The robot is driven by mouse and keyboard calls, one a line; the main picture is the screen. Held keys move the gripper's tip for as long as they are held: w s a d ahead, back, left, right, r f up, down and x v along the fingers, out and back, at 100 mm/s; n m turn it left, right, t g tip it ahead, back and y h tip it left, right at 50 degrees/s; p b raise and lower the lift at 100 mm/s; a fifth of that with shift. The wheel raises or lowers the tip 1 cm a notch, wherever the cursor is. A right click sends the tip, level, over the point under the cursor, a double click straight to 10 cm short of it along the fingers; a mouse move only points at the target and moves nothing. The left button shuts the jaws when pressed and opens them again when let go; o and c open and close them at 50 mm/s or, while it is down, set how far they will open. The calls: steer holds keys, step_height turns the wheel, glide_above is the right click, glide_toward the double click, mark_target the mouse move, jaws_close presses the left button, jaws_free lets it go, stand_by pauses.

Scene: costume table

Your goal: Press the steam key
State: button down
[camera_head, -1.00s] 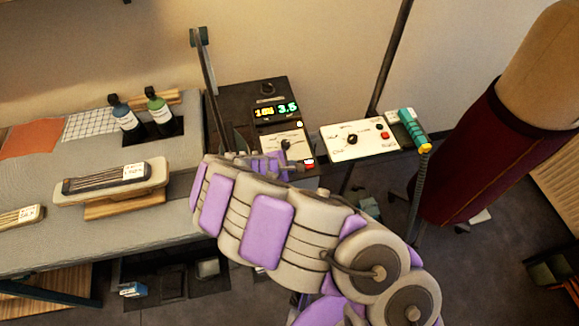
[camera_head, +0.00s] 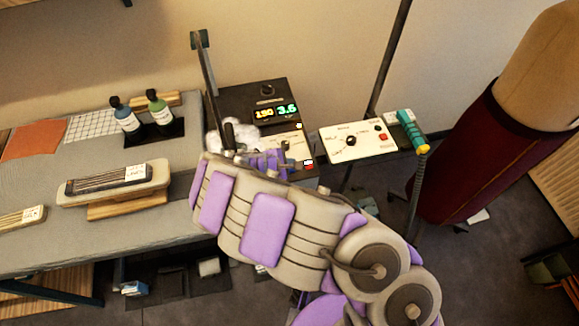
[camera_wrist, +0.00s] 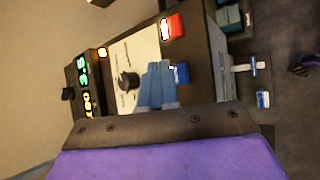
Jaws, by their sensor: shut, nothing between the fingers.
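The dark station with the lit display (camera_head: 276,111) stands behind my arm. In the head view the key is hidden behind my gripper (camera_head: 268,160). A white steam cloud (camera_head: 240,138) hangs left of the panel.
A second white control panel (camera_head: 355,143) with a knob and red button stands to the right, with a teal handle (camera_head: 411,127) beside it. A maroon dress form (camera_head: 470,150) stands at right.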

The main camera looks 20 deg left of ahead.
steer(key=shift+r, duration=0.1)
step_height(320, 180, up, 6)
steer(key=p, duration=0.5)
stand_by(0.5)
